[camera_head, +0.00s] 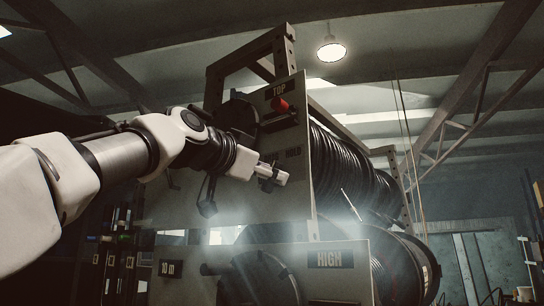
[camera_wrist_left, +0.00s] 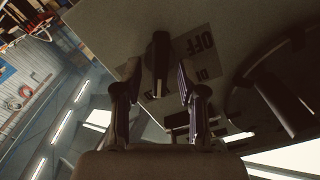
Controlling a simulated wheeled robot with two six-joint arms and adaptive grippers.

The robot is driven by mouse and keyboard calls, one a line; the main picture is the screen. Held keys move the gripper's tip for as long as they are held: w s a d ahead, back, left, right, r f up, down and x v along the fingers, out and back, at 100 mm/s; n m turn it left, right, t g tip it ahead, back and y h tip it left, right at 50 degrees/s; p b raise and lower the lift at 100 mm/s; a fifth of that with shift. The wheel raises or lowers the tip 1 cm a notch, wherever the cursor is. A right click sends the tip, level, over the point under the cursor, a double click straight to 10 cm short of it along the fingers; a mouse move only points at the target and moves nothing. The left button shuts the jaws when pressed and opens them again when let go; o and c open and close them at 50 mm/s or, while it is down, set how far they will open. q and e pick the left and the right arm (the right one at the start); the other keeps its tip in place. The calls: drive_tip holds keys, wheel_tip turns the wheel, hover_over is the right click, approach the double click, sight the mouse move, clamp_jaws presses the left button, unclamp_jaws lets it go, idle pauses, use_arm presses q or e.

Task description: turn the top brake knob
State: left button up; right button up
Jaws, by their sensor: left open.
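My left gripper (camera_head: 276,177) is at the front panel of the upper hose reel, below the sign reading TOP. In the left wrist view the gripper (camera_wrist_left: 157,78) is open, with one dark finger on each side of a dark, narrow knob (camera_wrist_left: 160,52). The knob stands out from the panel, beside a label reading OFF (camera_wrist_left: 205,41). Gaps show between the knob and both fingers, and I cannot tell how deep it sits between them. In the head view the gripper hides the knob. My right gripper is in neither view.
A red knob (camera_head: 280,104) sits on the panel above my gripper, under the TOP sign (camera_head: 279,90). A HOLD label (camera_head: 293,153) is just above the gripper. Black hose (camera_head: 350,165) is coiled behind the panel. A lower panel reads HIGH (camera_head: 330,259).

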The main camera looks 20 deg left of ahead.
use_arm(q)
drive_tip(key=shift+f+x, duration=0.2)
drive_tip(key=shift+x, duration=0.75)
drive_tip(key=shift+s+a, duration=0.15)
drive_tip(key=shift+s, duration=0.05)
drive_tip(key=shift+s+a, duration=0.1)
drive_tip(key=shift+s, duration=0.15)
drive_tip(key=shift+c, duration=1)
drive_tip(key=shift+r, duration=0.1)
clamp_jaws()
